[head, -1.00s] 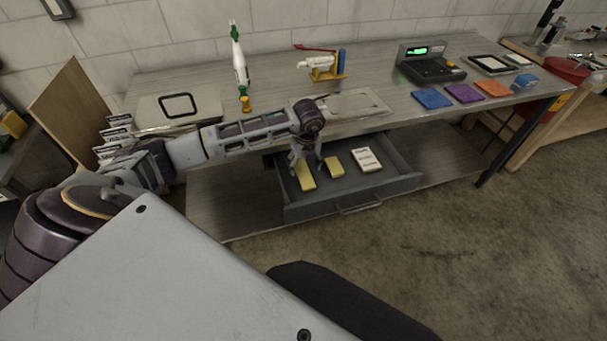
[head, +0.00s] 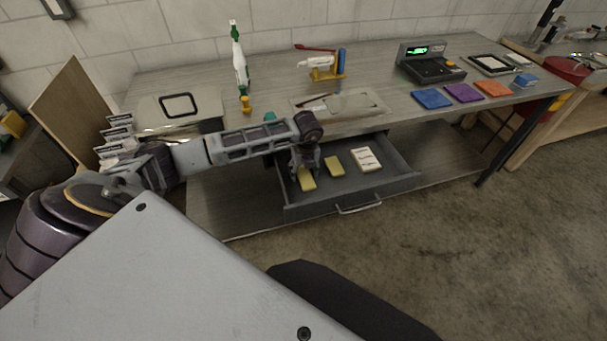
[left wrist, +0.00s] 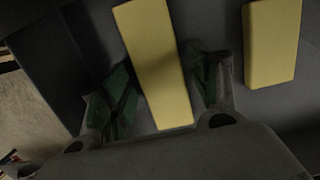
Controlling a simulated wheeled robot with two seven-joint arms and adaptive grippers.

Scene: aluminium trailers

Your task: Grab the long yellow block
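The long yellow block (head: 307,182) lies in the open grey drawer, at its left side. In the left wrist view the long yellow block (left wrist: 156,62) runs between the two fingers of my left gripper (left wrist: 160,88), with a gap on each side. My left gripper (head: 305,170) is open and low in the drawer over the block, partly hiding it in the head view. A shorter yellow block (head: 334,166) lies to its right; it also shows in the left wrist view (left wrist: 271,42). My right gripper is not in view.
The drawer (head: 395,187) stands pulled out under the workbench (head: 390,92). A white labelled block (head: 366,159) lies at its right side. On the bench are a bottle (head: 240,68), a scale (head: 430,65) and coloured pads. Open floor lies in front.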

